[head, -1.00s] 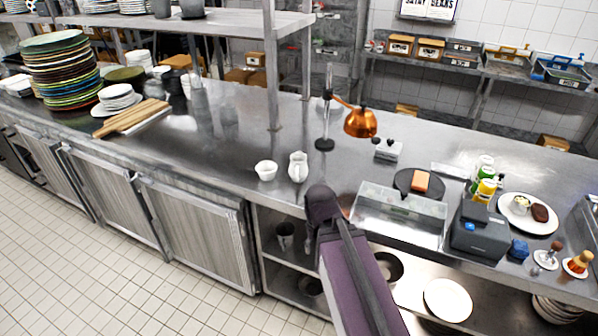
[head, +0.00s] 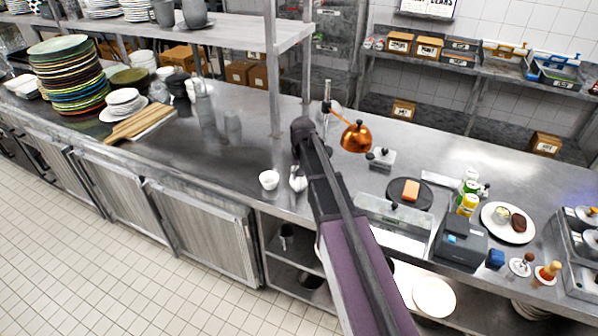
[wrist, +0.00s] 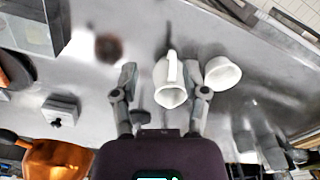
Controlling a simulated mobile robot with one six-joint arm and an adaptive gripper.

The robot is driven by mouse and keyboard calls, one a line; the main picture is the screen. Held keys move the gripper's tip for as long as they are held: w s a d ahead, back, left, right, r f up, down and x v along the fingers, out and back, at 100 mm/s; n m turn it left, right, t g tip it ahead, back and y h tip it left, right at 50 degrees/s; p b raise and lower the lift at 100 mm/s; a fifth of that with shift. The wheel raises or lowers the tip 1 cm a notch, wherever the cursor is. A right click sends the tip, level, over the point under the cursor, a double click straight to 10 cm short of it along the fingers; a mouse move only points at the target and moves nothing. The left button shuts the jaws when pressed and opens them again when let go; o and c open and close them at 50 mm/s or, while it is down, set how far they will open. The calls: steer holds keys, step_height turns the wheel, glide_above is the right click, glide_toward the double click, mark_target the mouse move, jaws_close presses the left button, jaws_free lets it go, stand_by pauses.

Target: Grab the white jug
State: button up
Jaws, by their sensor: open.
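The white jug (head: 298,180) stands on the steel counter near its front edge, partly hidden by my arm in the head view. In the wrist view the jug (wrist: 171,84) shows its handle and open mouth, between the two fingers of my gripper (wrist: 163,84). The fingers are spread, one on each side, with the right finger close to the jug; I cannot tell if it touches. In the head view the fingers are hidden behind my arm.
A white bowl (head: 269,180) stands just left of the jug, and close to my right finger in the wrist view (wrist: 222,74).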

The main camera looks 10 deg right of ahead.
step_height(320, 180, up, 4)
steer(key=p, duration=0.3)
glide_above(297, 182)
steer(key=shift+s+d+m, duration=0.2)
steer(key=shift+d+m, duration=0.1)
steer(key=shift+f, duration=0.1)
step_height(297, 182, down, 8)
steer(key=b, duration=0.8)
steer(key=shift+f+b, duration=0.15)
steer(key=shift+b, duration=0.25)
steer(key=shift+f, duration=0.1)
steer(key=shift+w+a+f+b, duration=0.1)
steer(key=shift+a+f+b, duration=0.05)
steer(key=shift+f+b, duration=1.2)
steer(key=shift+a+f+b, duration=0.1)
steer(key=shift+f+b, duration=1.15)
steer(key=shift+b, duration=0.05)
jaws_close()
